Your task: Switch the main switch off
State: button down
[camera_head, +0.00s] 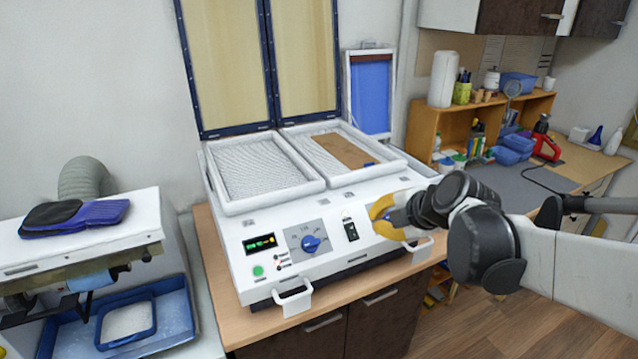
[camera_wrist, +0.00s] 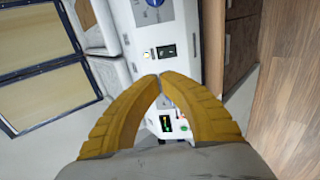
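The white forming machine (camera_head: 232,200) has a control panel on its sloping front. A small dark switch (camera_head: 350,229), which I take as the main switch, sits right of a blue dial (camera_head: 311,243). In the wrist view the dark switch (camera_wrist: 166,51) shows just beyond my fingertips. I cannot tell its position. My gripper (camera_head: 384,214) has yellow fingers and hovers right of the switch in the head view, apparently apart from it. In the wrist view its fingertips (camera_wrist: 160,76) meet with nothing between them. The fingers hide part of the panel.
A lit display (camera_head: 259,243) and green button (camera_head: 258,270) are at the panel's left. White handles (camera_head: 293,298) jut from the front. Two framed lids (camera_head: 226,60) stand open behind. Left is a white unit with dark insoles (camera_head: 85,215). A workbench (camera_head: 545,182) stands right.

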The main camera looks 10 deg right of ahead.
aim_at(348, 226)
jog(key=shift+a, duration=0.1)
jog(key=b+x, duration=0.3)
jog(key=x, duration=1.1)
jog(key=shift+b, duration=0.35)
jog(key=shift+f, duration=0.1)
jog(key=shift+w+a+f, duration=0.1)
jog(key=shift+w+f, duration=0.15)
jog(key=shift+w, duration=0.05)
jog(key=shift+s, duration=0.15)
jog(key=shift+s+d+f, duration=0.1)
jog(key=shift+s+d, duration=0.1)
jog(key=shift+s, duration=0.35)
